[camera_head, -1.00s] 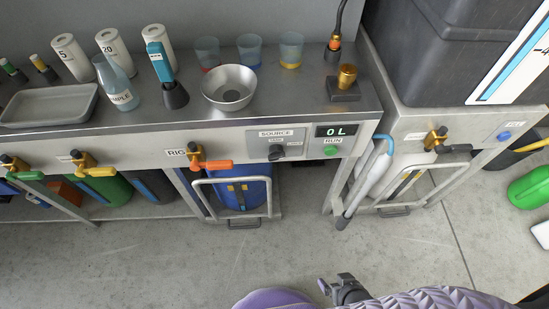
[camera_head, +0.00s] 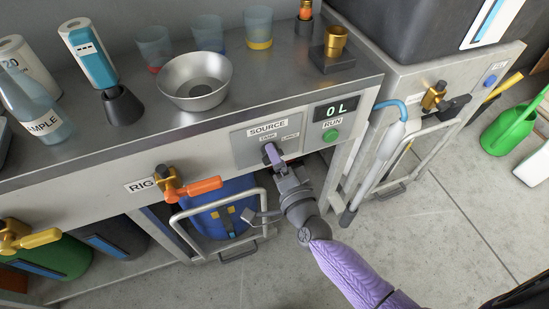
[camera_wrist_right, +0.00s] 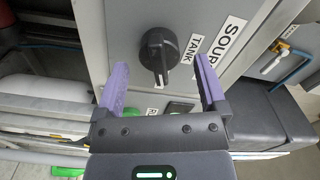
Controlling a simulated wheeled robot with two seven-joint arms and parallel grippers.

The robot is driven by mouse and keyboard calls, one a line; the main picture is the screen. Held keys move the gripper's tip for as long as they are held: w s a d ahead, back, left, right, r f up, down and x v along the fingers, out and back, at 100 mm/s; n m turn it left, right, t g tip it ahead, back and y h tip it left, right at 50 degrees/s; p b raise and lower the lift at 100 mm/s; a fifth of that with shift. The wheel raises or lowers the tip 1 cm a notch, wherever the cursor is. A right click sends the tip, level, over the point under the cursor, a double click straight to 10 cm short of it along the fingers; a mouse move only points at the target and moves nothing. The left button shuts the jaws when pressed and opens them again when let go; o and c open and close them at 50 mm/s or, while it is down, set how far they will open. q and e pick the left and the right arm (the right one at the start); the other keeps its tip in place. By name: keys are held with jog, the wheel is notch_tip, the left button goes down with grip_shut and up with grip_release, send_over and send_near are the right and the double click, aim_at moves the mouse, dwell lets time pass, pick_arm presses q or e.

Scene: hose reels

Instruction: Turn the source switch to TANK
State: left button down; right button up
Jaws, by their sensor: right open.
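The source switch is a dark round knob with a raised handle (camera_wrist_right: 158,52) on a grey panel (camera_wrist_right: 118,20). In the right wrist view its handle, with a white mark, points down, away from the TANK label (camera_wrist_right: 192,47) at its upper right. The LINE label (camera_head: 290,134) shows in the head view. My right gripper (camera_wrist_right: 160,64) is open, with one purple finger on each side of the knob and gaps between. In the head view my right gripper (camera_head: 271,155) is at the switch and covers most of it. My left gripper is not in view.
A green RUN button (camera_head: 331,136) and a display reading 0 L (camera_head: 337,110) sit right of the switch. An orange-handled valve (camera_head: 190,189) is to its left. A metal rail (camera_head: 215,258) stands below. A steel bowl (camera_head: 195,82) is on the counter above.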

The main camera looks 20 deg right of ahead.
jog(key=shift+w, duration=0.65)
jog(key=shift+c, duration=0.3)
grip_shut()
